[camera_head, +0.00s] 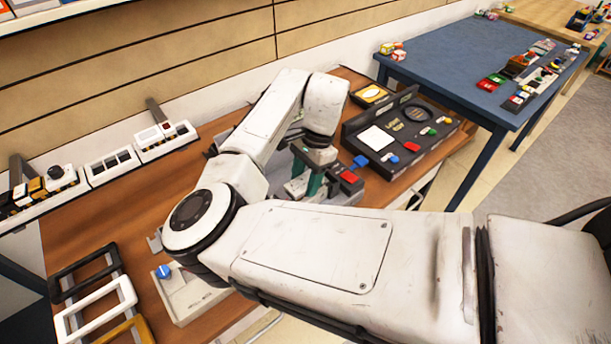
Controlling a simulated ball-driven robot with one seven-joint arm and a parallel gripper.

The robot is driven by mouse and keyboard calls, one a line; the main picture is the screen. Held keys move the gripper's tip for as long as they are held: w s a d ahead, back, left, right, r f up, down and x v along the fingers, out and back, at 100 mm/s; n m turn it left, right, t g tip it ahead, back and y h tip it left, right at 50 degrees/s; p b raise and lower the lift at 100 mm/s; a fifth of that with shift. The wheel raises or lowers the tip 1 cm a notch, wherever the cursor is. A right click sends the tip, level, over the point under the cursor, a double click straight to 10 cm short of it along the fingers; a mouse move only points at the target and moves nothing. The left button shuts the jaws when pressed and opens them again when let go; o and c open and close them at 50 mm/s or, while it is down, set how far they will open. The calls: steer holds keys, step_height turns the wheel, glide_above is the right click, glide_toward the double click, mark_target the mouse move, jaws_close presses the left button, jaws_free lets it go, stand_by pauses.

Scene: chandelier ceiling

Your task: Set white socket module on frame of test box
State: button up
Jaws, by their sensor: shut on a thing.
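My gripper (308,183) points down beyond my arm, with its green fingers over a light-grey box (342,192) on the wooden bench. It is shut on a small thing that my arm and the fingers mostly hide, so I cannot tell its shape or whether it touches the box. The grey box has a dark part with a red button on its right side. I cannot make out for certain which thing is the white socket module. Black, white and yellow open frames (96,308) lie at the lower left of the bench.
A dark panel (425,150) with a white plate and coloured buttons stands right of my gripper. White racks (110,165) with modules line the back left. A pale plate with a blue knob (163,272) lies in front. A blue table (455,65) stands beyond.

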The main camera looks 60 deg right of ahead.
steer(key=o, duration=1.1)
steer(key=shift+o, duration=0.2)
steer(key=shift+r+p, duration=2.75)
steer(key=shift+r, duration=0.3)
